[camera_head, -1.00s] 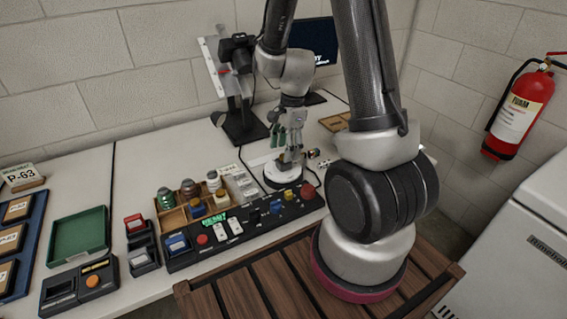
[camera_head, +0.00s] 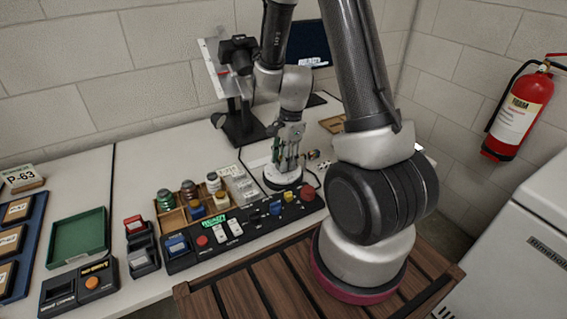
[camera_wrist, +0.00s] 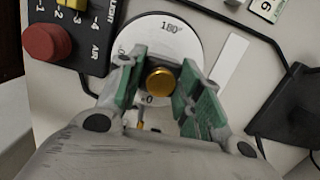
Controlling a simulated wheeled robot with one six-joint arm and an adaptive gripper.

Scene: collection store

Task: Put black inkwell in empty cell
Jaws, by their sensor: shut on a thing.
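My gripper (camera_wrist: 160,88) is low over the white round turntable (camera_wrist: 185,40), its green pads on either side of a gold-capped thing (camera_wrist: 160,81). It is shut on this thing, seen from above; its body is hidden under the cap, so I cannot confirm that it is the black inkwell. In the head view my gripper (camera_head: 287,163) is at the turntable (camera_head: 283,181). The wooden crate (camera_head: 176,226) stands to the left with several bottles in its cells. Its front left cell looks empty.
A black control panel (camera_head: 255,226) with a red button (camera_head: 307,192) lies in front of the turntable and crate. A camera stand (camera_head: 240,125) rises behind. A green tray (camera_head: 78,237) lies at left. White label blocks (camera_head: 240,185) stand between crate and turntable.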

